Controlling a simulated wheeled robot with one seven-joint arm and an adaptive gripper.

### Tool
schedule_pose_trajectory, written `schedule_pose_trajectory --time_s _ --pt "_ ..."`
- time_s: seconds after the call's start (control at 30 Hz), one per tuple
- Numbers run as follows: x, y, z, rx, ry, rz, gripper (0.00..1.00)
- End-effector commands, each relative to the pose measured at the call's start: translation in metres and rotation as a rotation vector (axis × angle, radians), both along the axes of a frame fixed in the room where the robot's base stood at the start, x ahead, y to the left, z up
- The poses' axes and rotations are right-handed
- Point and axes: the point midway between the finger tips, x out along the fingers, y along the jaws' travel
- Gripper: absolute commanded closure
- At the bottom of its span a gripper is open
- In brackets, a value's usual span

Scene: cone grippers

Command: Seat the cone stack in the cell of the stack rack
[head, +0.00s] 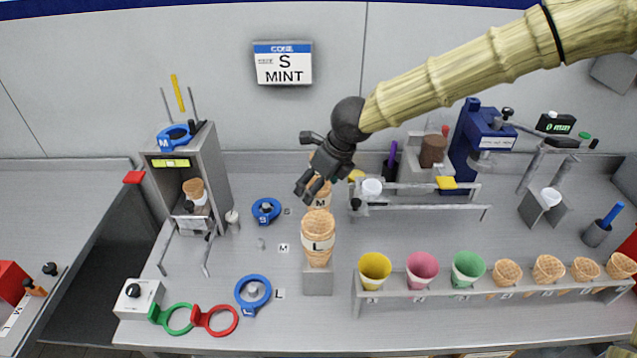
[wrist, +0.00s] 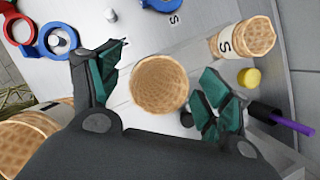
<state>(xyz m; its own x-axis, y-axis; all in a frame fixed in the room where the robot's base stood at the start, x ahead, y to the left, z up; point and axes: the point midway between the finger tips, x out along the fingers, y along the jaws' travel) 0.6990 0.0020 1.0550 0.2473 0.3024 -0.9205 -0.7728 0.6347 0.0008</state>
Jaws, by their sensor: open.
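Three waffle cone stacks stand in a row in the stack rack (head: 317,280). The front stack (head: 318,232) has a band marked L, the middle stack (head: 321,198) a band marked M, and the rear stack is mostly hidden behind my arm in the head view. In the wrist view the rear stack, marked S (wrist: 243,42), is at upper right and the L stack (wrist: 30,135) at lower left. My gripper (head: 308,192) is open over the middle stack. In the wrist view this stack's round open top (wrist: 160,85) lies between the spread fingers; contact cannot be told.
A front rail (head: 450,303) holds yellow (head: 375,268), pink (head: 422,267) and green (head: 467,267) cones and several waffle cones. Blue rings (head: 253,291) lie left of the stacks. A grey press stand (head: 215,160) is further left, and a purple-handled tool (head: 392,155) behind right.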

Motion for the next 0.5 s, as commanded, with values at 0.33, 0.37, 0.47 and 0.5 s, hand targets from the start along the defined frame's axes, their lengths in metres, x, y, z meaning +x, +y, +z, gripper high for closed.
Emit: schedule_pose_trajectory --time_s 0.33,0.37,0.47,0.5 --pt "-0.003 -0.004 0.012 0.002 -0.001 -0.002 0.22" --pt "-0.004 -0.005 0.015 0.001 0.0 -0.002 0.22" --pt "-0.008 -0.01 0.031 0.004 -0.002 -0.002 0.22" --pt "-0.009 -0.012 0.038 0.002 -0.002 -0.002 0.22"
